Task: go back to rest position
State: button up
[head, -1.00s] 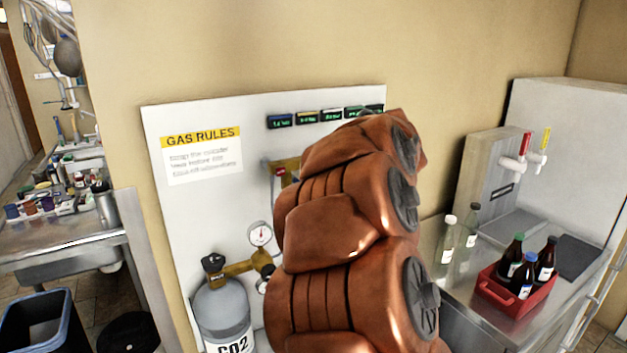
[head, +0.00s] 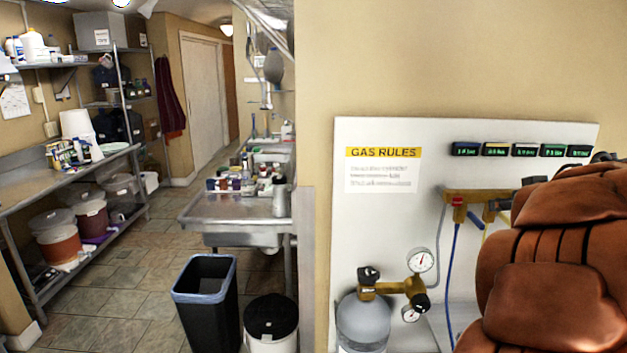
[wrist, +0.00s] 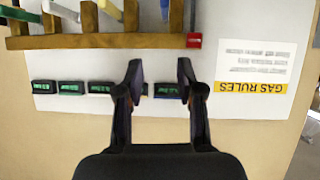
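My gripper (wrist: 158,85) shows in the wrist view with its two dark fingers spread apart and nothing between them. It is in front of the white gas board (wrist: 255,50), whose small green displays (wrist: 100,87) and yellow GAS RULES label appear upside down. In the head view my copper-coloured arm covers the lower right, and my gripper is not clearly seen there. The gas board (head: 375,225) stands against the tan wall behind the arm.
A grey gas cylinder (head: 363,322) with a gauge stands before the board. A black bin (head: 207,308) and a lidded bucket (head: 271,325) stand on the floor by the sink counter (head: 235,212). Shelves with ferment buckets (head: 57,240) line the left. The tiled aisle between is clear.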

notch_tip(320, 180, up, 8)
jog(key=s+d+m+t+h, duration=0.1)
jog(key=m+t+h, duration=0.1)
jog(key=h, duration=0.3)
jog(key=s+f+m+g+h, duration=0.3)
jog(key=s, duration=0.3)
jog(key=s+a+f+g+y, duration=0.1)
jog(key=s+a+f+g, duration=0.1)
jog(key=s+a+f, duration=0.4)
jog(key=s+a+f+g+y+b, duration=0.1)
jog(key=s+a+f+g+y, duration=0.15)
jog(key=f, duration=0.55)
jog(key=s+a+f+g+y, duration=0.1)
jog(key=s+a+f+g, duration=0.2)
jog(key=s+f, duration=0.25)
jog(key=s+a+f+n+g+y, duration=0.2)
jog(key=s+a+f, duration=0.3)
jog(key=s+a, duration=0.3)
jog(key=s+a+f+n+g+y, duration=0.3)
jog(key=s+a+f+n, duration=0.1)
jog(key=s+a, duration=0.4)
jog(key=shift+s+a+f+g+b, duration=0.2)
jog(key=shift+a+f+g+b, duration=0.3)
jog(key=shift+a, duration=0.35)
jog(key=shift+d+y, duration=0.1)
jog(key=shift+y, duration=0.15)
